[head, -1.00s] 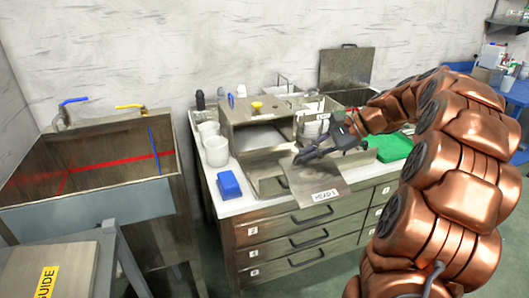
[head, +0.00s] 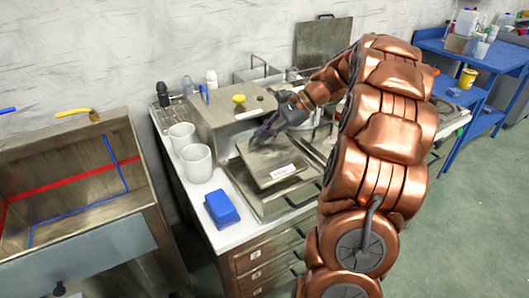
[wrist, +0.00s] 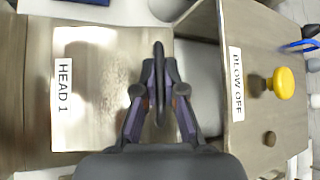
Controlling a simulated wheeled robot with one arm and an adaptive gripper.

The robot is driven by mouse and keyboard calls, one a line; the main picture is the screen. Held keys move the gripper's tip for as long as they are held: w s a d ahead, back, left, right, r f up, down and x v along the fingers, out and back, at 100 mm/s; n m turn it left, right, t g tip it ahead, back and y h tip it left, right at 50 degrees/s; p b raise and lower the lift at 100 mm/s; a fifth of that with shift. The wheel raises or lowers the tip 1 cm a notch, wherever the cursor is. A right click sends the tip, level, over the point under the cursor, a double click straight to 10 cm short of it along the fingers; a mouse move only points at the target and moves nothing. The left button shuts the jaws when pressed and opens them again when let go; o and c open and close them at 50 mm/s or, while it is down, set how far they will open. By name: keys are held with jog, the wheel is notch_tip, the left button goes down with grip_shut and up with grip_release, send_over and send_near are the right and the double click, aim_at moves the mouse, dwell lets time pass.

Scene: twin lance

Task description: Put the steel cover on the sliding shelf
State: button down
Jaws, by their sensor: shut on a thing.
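The steel cover (head: 262,160), a flat plate with a white label, is held by my gripper (head: 266,132) above the bench, in front of a steel box. In the wrist view the cover (wrist: 108,100) shows its label "HEAD 1". There my gripper (wrist: 158,100) is shut on an upright dark handle at the cover's edge. A steel ledge or tray (head: 262,207), which looks like the sliding shelf, lies under and in front of the cover. The cover hides most of it, so I cannot tell if they touch.
The steel box (head: 215,112) with a yellow knob (head: 239,99) stands close behind the cover; its "BLOW OFF" label (wrist: 237,85) shows in the wrist view. Two white mugs (head: 196,162) and a blue block (head: 221,208) stand to the left. A sink (head: 70,190) is further left.

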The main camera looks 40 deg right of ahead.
aim_at(272, 144)
jog(key=shift+f, duration=2.75)
jog(key=c, duration=1.3)
grip_release()
jog(key=shift+o, duration=0.2)
jog(key=shift+s+d, duration=0.1)
jog(key=v, duration=1.2)
